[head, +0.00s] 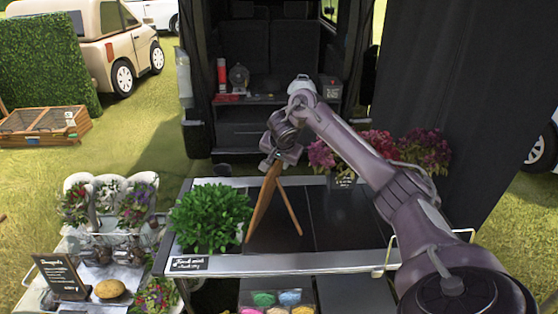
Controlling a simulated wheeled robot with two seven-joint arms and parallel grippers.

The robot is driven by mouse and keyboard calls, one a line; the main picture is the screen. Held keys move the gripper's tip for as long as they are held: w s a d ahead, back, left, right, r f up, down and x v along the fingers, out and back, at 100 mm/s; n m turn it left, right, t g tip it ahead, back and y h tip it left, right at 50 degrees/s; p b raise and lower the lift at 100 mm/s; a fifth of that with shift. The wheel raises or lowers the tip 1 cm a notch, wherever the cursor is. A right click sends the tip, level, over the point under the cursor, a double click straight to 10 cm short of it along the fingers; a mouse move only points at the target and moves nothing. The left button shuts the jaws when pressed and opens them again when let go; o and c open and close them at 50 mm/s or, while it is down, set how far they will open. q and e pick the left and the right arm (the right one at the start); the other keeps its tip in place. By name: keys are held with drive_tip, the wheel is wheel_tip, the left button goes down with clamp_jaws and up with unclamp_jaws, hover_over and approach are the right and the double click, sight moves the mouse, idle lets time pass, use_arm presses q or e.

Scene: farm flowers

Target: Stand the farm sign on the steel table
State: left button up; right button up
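The farm sign (264,200) is a wooden A-frame, seen nearly edge-on, with its two legs spread. It is upright over the left-middle part of the steel table (330,262), just right of a leafy green plant. Its feet are at or close to the dark table top; I cannot tell if they touch. My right gripper (275,162) reaches in from the right, points down and is shut on the top of the sign. Its fingertips are small and partly hidden. My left gripper is not in view.
The green plant (210,217) and a small black label (189,263) fill the table's left end. Pink and red flowers (375,150) stand at the back right. A lower stand with potted flowers and a black sign (60,277) is at left. The dark table middle is bare.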

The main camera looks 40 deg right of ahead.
drive_tip(key=shift+a+r, duration=0.1)
drive_tip(key=shift+r, duration=0.2)
drive_tip(key=p+v, duration=0.7)
drive_tip(key=v, duration=0.4)
drive_tip(key=shift+r, duration=0.2)
drive_tip(key=shift+s+a, duration=0.1)
drive_tip(key=shift+s, duration=0.15)
